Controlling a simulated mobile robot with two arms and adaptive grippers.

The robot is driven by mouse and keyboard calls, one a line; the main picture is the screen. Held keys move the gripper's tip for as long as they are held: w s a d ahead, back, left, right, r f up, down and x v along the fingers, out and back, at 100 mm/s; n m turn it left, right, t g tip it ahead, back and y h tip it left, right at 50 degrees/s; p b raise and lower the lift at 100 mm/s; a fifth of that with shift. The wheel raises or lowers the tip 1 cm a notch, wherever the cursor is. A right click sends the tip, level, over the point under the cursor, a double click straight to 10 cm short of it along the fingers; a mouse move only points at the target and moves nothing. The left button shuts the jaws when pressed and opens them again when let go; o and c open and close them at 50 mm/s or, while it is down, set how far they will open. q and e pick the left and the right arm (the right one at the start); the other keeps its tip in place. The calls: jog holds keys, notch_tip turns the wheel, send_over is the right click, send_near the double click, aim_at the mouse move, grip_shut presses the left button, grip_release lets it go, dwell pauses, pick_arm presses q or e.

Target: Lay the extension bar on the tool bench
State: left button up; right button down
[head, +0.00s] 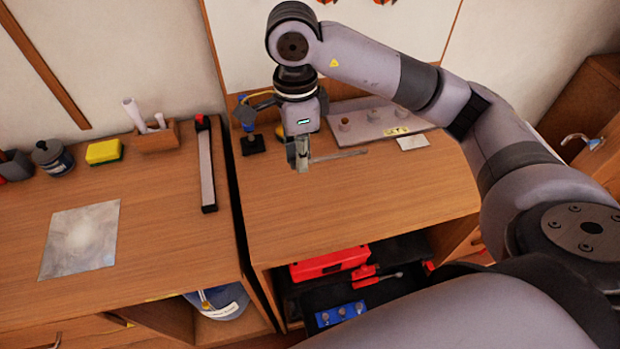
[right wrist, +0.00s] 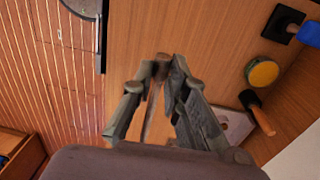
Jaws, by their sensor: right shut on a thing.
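My right gripper (head: 301,163) is shut on the extension bar (head: 340,155), a thin grey rod that sticks out to the right of the fingers in the head view. The bar is held over the back part of the right-hand wooden bench (head: 370,205), apparently the tool bench. I cannot tell how high above the top it is. In the right wrist view the fingers (right wrist: 160,85) have the bar (right wrist: 151,112) between them, and the bare bench top (right wrist: 200,35) shows beyond. My left gripper is not in view.
A grey tray (head: 376,122) and a blue-and-black item (head: 250,142) stand along the bench's back. The bench's front middle is clear. Another bench (head: 160,235) stands left across a gap.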

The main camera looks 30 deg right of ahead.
jog(key=p, duration=0.1)
send_over(301, 204)
notch_tip(301, 204, down, 8)
jog(key=shift+d, duration=0.15)
notch_tip(301, 204, down, 5)
jog(key=shift+w+r+p, duration=0.1)
jog(key=shift+p, duration=0.55)
jog(key=shift+f, duration=0.4)
jog(key=shift+f, duration=0.1)
jog(key=c, duration=1.6)
grip_release()
